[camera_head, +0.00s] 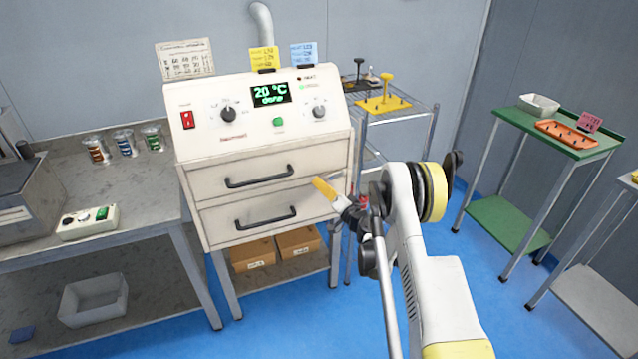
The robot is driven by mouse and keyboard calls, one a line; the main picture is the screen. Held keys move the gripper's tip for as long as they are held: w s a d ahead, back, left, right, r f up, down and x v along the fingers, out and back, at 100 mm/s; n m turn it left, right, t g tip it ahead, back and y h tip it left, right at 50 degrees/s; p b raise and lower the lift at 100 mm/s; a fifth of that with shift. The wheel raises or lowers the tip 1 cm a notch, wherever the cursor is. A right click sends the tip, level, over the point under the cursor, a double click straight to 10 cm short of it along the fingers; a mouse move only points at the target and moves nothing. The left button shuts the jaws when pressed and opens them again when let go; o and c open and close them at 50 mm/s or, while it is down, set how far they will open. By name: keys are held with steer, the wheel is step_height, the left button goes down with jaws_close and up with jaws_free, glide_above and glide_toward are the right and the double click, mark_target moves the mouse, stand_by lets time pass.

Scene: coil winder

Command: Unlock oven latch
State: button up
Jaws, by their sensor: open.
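The white oven (262,150) stands at the centre of the head view, with a green display reading 20 °C and "done". Its front has an upper drawer handle (260,178) and a lower drawer handle (266,217), both fronts closed. A flat yellow-orange piece (325,188) shows at the right edge of the upper drawer, looking like the latch lever. My gripper (345,204) is open just right of and below this piece. I cannot tell whether they touch.
A wire rack (400,118) with a yellow tool stand (384,103) is behind my arm. A green-topped table (545,130) stands at the right. The left bench (110,195) holds spools and a small control box (88,222). Cardboard boxes (252,254) sit below the oven. Blue floor is open at right.

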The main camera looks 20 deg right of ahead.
steer(key=shift+s+r, duration=0.1)
steer(key=shift+s, duration=0.1)
jaws_close()
steer(key=shift+r+m, duration=0.15)
steer(key=shift+m, duration=0.45)
jaws_free()
steer(key=shift+r, duration=0.1)
step_height(320, 180, up, 10)
steer(key=shift+f, duration=0.1)
